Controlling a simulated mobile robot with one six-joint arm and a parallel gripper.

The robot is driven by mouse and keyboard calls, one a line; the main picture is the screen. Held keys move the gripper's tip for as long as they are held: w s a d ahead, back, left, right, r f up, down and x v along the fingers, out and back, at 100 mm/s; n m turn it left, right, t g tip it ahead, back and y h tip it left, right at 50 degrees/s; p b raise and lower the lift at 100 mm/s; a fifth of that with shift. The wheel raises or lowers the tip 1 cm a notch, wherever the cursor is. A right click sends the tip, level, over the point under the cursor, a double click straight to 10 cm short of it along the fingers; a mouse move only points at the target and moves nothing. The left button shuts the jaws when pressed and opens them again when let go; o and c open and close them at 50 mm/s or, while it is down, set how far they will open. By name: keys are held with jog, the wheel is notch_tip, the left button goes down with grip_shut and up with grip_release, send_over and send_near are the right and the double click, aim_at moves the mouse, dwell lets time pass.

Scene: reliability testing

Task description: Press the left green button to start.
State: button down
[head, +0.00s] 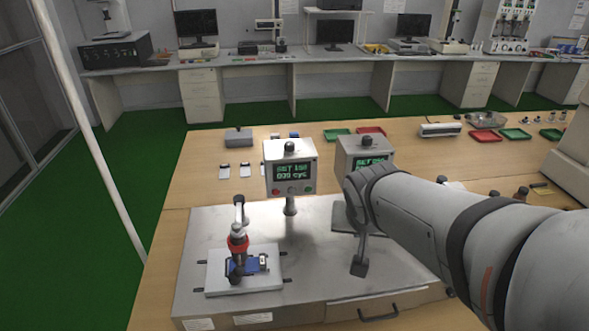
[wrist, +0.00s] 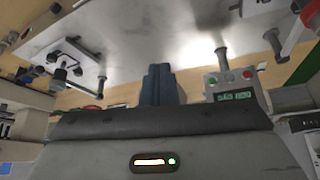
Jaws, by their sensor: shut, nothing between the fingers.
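The left control box (head: 290,165) stands on a post in the head view, with a lit green display. Its green button (head: 307,189) is at the lower right of its face, beside a red one. The wrist view is upside down and shows a control box (wrist: 235,97) with a green button (wrist: 213,81), apparently the left one. My gripper (wrist: 160,70) is shut and empty, to the left of that box in the wrist view and apart from it.
A left test fixture (head: 237,243) with a red clamp sits on the metal platform (head: 215,225). Small trays (head: 337,134) lie on the wooden table behind. A white pole (head: 90,130) rises at the left.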

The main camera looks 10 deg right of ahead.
aim_at(308, 190)
jog(key=w+d+f+m+t+b, duration=0.1)
jog(key=w+d+f+m+t, duration=0.2)
jog(key=w, duration=0.7)
jog(key=w+a+f+m+y+b, duration=0.1)
jog(key=w+a+f+m+y, duration=0.3)
jog(key=w+a+f+y, duration=0.1)
notch_tip(308, 190, down, 4)
jog(key=shift+w+a+r+y, duration=0.1)
jog(key=shift+w+a+y, duration=0.3)
jog(key=shift+a, duration=0.6)
jog(key=shift+s, duration=0.1)
jog(key=w, duration=0.8)
jog(key=shift+w, duration=0.35)
